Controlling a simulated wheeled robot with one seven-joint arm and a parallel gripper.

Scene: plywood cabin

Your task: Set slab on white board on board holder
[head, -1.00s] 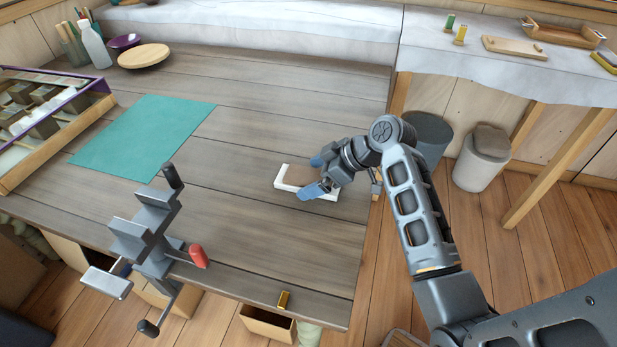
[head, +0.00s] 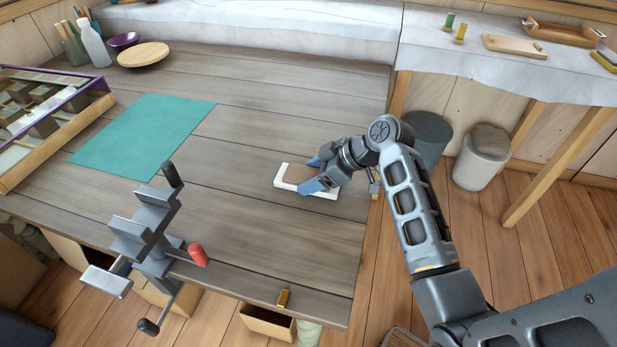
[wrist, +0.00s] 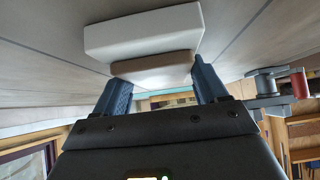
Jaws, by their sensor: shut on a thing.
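A brown slab (head: 299,173) lies flat over a white board (head: 289,187) near the right edge of the plank table. In the wrist view the slab (wrist: 150,67) sits between my blue fingers, against the larger white board (wrist: 143,31). My gripper (head: 311,175) is shut on the slab, with one finger on each side. The slab appears to touch the board, but the fingers partly hide the contact. No separate board holder can be made out under the white board.
A grey clamp-like stand (head: 152,235) with a red knob rises at the table's front left. A teal mat (head: 145,135) lies behind it. A divided tray (head: 45,115) is at far left. The middle is clear.

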